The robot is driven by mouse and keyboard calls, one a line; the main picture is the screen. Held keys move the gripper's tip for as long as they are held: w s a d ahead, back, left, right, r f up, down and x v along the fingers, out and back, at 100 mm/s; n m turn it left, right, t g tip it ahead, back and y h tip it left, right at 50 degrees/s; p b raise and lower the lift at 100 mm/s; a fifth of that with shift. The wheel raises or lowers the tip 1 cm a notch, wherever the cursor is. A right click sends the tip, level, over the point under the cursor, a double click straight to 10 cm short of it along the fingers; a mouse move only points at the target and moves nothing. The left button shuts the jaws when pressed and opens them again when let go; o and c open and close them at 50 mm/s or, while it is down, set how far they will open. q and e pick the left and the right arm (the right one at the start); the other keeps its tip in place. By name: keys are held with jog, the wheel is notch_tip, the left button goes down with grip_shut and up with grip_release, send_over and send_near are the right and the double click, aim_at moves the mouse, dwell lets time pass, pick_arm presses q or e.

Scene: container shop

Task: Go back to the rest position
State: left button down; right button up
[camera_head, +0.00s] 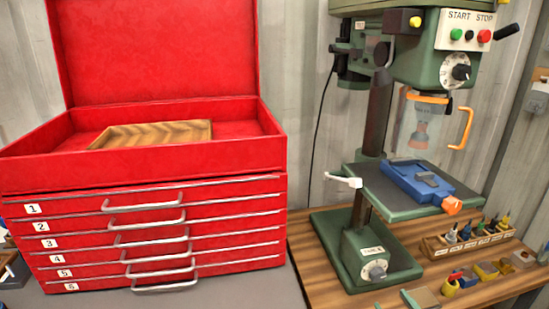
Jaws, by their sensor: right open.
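Neither of my grippers can be made out in the head view. A red tool chest (143,163) stands at the left with its lid raised. Its numbered drawers look shut. A wooden herringbone-patterned piece (152,134) lies in the open top compartment. A green drill press (426,60) stands to the right of the chest. A blue vise (417,183) with an orange knob sits on its table, with a small grey piece in it.
A wooden bench (322,285) carries the press. A rack of small tools (467,241) and several coloured blocks (487,270) stand at its right. A clear guard with an orange handle (462,128) hangs by the drill. The grey surface (230,292) before the chest is clear.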

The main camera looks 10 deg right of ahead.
jog(key=s+a+f+m+g+h, duration=0.1)
jog(key=s+a+f+m+g, duration=0.1)
jog(key=s+a+f+g, duration=0.4)
jog(key=s+a+r+g, duration=0.1)
jog(key=s+a+g, duration=0.25)
jog(key=s, duration=0.35)
jog(key=s+a+r+m+g, duration=0.1)
jog(key=s+a+g, duration=0.1)
jog(key=s+a, duration=0.3)
jog(key=s+a+r+g, duration=0.1)
jog(key=s+a+g, duration=0.2)
jog(key=s, duration=0.5)
notch_tip(320, 180, down, 25)
jog(key=s, duration=0.1)
jog(key=s+d+f+g, duration=0.2)
jog(key=s+d+f, duration=0.1)
jog(key=s+f, duration=1.4)
jog(key=shift+s+f, duration=0.3)
jog(key=shift+f, duration=0.05)
jog(key=shift+d, duration=0.1)
